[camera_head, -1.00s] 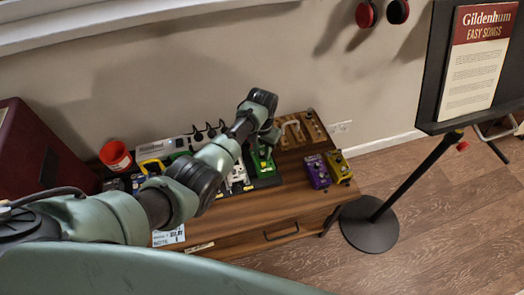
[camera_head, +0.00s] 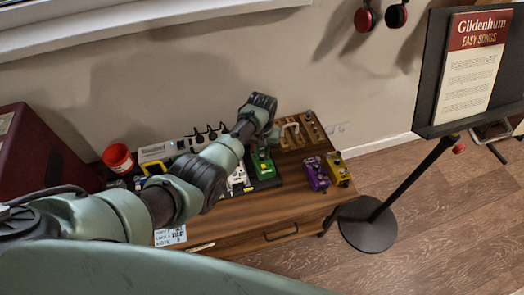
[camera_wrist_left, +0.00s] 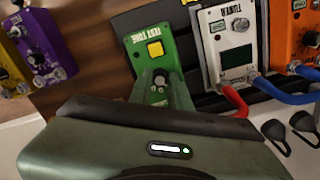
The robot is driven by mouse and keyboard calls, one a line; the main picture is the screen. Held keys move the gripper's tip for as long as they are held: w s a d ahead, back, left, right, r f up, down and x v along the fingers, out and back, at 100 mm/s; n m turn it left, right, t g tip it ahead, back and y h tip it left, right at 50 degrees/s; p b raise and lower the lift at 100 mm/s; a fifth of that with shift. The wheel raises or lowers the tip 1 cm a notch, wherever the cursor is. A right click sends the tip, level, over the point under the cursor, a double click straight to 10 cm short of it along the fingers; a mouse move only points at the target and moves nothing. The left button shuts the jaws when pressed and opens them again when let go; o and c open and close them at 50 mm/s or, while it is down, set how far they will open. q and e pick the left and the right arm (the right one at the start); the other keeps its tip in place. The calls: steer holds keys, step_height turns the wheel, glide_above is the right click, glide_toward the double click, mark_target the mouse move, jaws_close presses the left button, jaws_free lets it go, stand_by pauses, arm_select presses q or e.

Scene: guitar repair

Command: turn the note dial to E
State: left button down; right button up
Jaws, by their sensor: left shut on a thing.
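The green TEST TONE pedal (camera_wrist_left: 152,38) shows near the middle of the left wrist view, with a yellow square on its face. It is also on the wooden bench in the head view (camera_head: 264,168). My left gripper (camera_head: 269,139) reaches down over the back part of this pedal. In the left wrist view my gripper (camera_wrist_left: 160,84) is shut on a small dark dial (camera_wrist_left: 160,76) on the green pedal. The dial is mostly covered, and I cannot read its note setting. My right gripper is out of view.
A white TUNER pedal (camera_wrist_left: 234,50) and an orange pedal (camera_wrist_left: 296,30) stand beside the green one, with red and blue cables. Purple (camera_head: 315,174) and yellow (camera_head: 338,169) pedals sit apart on the bench. A red cup (camera_head: 117,158) and power strip (camera_head: 160,150) are behind.

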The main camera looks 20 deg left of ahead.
mark_target(262, 156)
arm_select(q)
steer(key=shift+n+p, duration=0.35)
steer(key=shift+n, duration=0.85)
steer(key=c, duration=1.6)
jaws_free()
step_height(262, 156, up, 7)
steer(key=shift+f+p, duration=0.15)
steer(key=shift+p, duration=0.85)
steer(key=shift+r, duration=0.55)
